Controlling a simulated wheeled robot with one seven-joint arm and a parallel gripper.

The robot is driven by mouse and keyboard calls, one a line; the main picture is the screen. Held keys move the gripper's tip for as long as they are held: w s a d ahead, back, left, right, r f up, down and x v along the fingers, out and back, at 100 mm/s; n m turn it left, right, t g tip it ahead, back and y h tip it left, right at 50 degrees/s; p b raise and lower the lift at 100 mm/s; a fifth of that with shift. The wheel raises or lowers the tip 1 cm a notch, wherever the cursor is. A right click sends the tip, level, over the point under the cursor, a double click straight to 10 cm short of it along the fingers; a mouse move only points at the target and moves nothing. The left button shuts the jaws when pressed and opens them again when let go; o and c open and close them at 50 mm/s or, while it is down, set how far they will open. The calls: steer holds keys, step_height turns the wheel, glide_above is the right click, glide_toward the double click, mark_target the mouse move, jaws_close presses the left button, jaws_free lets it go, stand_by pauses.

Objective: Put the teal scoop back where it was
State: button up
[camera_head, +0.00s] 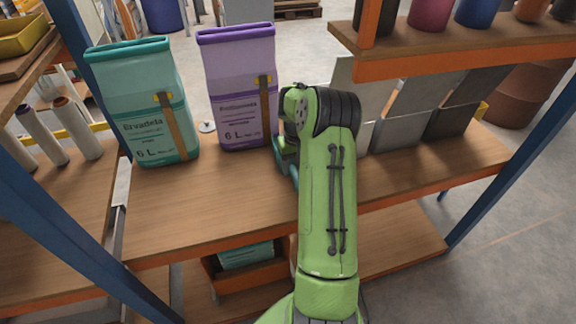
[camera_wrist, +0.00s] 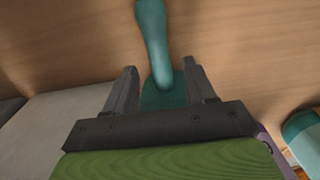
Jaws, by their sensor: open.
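The teal scoop (camera_wrist: 152,32) lies on the wooden shelf top, its rounded handle pointing up in the wrist view. A teal edge of it shows beside my arm in the head view (camera_head: 287,160). My gripper (camera_wrist: 160,67) is open, with one finger on each side of the scoop near the base of its handle. A gap shows between the scoop and each finger, so it does not look held. My arm hides most of the scoop in the head view. The teal sack (camera_head: 140,95) and the purple sack (camera_head: 238,80) stand upright on the shelf.
Grey metal bins (camera_head: 400,105) stand right of my arm. An upper shelf (camera_head: 460,52) with several tubs overhangs them. A blue post (camera_head: 75,220) rises at the left. Bare wooden shelf (camera_head: 220,210) lies in front of the sacks. An orange crate (camera_head: 245,276) sits below.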

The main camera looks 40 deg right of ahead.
mark_target(295, 172)
step_height(295, 172, down, 4)
steer(key=shift+b, duration=0.55)
steer(key=shift+a+r, duration=0.1)
steer(key=shift+c, duration=0.6)
jaws_close()
steer(key=shift+r, duration=0.15)
step_height(295, 172, up, 28)
steer(key=p, duration=1)
